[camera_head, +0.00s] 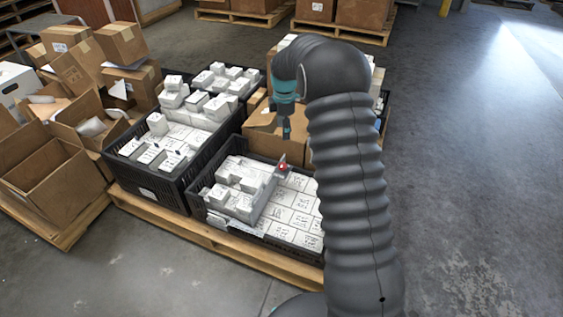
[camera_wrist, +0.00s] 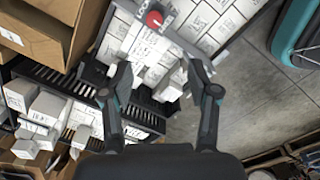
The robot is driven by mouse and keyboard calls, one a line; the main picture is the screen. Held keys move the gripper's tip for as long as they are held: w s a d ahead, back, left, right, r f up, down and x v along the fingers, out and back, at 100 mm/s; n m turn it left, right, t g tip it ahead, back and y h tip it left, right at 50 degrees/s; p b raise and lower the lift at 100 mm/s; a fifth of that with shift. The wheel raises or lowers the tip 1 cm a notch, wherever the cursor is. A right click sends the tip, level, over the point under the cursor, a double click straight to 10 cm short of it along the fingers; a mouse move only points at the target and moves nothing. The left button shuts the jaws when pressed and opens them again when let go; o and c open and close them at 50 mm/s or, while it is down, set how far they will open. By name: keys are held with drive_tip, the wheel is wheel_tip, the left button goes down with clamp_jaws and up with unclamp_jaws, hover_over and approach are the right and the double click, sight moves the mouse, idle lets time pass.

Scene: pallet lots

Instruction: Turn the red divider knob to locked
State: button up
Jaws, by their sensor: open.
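The red divider knob (camera_head: 283,167) sits on top of a grey divider (camera_head: 268,196) that runs across a black crate (camera_head: 207,215) of white boxes.
A second black crate (camera_head: 180,192) of white boxes stands to the left on the same wooden pallet (camera_head: 215,242). An open cardboard box (camera_head: 262,140) stands behind the knob's crate. More open cartons (camera_head: 45,180) crowd the far left. Bare floor (camera_head: 470,170) lies to the right.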

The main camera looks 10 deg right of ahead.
drive_tip(key=n, duration=0.2)
hover_over(282, 164)
wheel_tip(282, 164, down, 5)
wheel_tip(282, 164, down, 14)
drive_tip(key=shift+s+r, duration=0.1)
clamp_jaws()
idle(0.4)
